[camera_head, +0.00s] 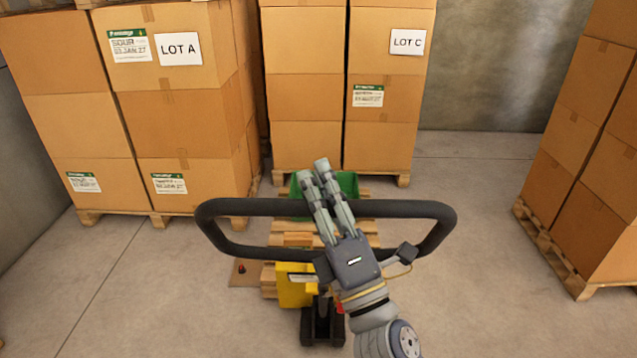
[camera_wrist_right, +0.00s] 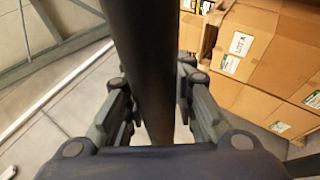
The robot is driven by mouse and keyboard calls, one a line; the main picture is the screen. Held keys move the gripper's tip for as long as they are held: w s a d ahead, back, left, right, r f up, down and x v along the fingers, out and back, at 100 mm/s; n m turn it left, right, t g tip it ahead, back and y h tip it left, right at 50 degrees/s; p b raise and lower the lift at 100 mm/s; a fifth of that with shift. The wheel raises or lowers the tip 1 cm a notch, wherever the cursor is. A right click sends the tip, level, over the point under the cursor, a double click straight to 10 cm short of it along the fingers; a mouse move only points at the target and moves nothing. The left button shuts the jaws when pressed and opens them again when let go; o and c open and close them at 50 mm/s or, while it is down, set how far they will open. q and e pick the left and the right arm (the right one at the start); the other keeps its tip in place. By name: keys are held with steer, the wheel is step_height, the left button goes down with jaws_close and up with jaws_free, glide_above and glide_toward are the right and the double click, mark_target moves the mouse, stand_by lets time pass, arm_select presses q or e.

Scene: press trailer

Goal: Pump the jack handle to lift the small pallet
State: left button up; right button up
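The black loop handle (camera_head: 436,212) of the yellow jack (camera_head: 291,291) stands in the middle of the head view. The small wooden pallet (camera_head: 371,228) lies beyond and below the handle, with a green crate (camera_head: 348,184) on it. Handle and gripper hide much of the pallet. My right gripper (camera_head: 314,172) is at the handle, its fingers crossing the loop in the head view. In the right wrist view the black handle bar (camera_wrist_right: 146,60) passes between the fingers, which stand apart with a gap visible beside the bar. Firm contact is not visible. My left gripper is out of view.
Stacked cartons marked LOT A (camera_head: 179,48) and LOT C (camera_head: 407,41) stand on pallets behind. Another carton stack (camera_head: 590,160) on a pallet (camera_head: 553,250) stands at the right. Concrete floor (camera_head: 480,200) is clear between the jack and the right stack.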

steer(key=shift+o, duration=0.2)
steer(key=shift+r, duration=0.1)
stand_by(0.4)
steer(key=v, duration=1.2)
steer(key=shift+w, duration=0.15)
